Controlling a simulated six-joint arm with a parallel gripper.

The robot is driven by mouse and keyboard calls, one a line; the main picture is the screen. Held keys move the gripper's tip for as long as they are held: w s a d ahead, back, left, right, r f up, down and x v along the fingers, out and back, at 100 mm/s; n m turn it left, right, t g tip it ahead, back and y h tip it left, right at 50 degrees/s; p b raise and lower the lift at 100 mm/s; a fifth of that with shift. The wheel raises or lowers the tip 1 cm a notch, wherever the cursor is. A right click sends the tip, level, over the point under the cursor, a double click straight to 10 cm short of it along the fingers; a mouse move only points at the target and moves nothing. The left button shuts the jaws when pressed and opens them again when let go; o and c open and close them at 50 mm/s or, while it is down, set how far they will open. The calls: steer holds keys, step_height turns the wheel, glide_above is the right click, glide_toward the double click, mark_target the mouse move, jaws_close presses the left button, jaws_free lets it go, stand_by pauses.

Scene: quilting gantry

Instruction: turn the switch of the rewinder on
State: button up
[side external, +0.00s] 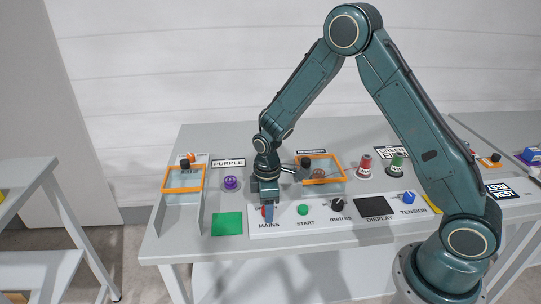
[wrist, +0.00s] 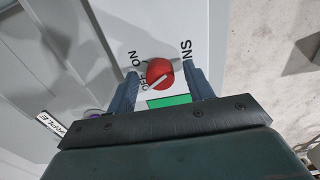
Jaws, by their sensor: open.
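A red round knob (wrist: 160,72) with a white pointer line sits on a white panel marked ON and OFF in the wrist view. The line points towards OFF. In the side view, the knob (side external: 264,211) shows only in part behind my gripper, above the word MAINS. My gripper (side external: 268,208) points down at this knob. In the wrist view, the fingers of my gripper (wrist: 163,76) are open, one on each side of the knob. I cannot tell whether they touch it.
The white panel (side external: 347,220) also carries a green START button (side external: 303,210), a black knob (side external: 338,204), a dark display (side external: 376,206) and a blue TENSION knob (side external: 409,197). A green patch (side external: 227,224) lies left of it. Orange-rimmed boxes (side external: 183,190) and red and green spools stand behind.

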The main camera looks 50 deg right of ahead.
steer(key=shift+f, duration=0.2)
steer(key=c, duration=1)
steer(key=shift+m, duration=0.4)
steer(key=m, duration=1.1)
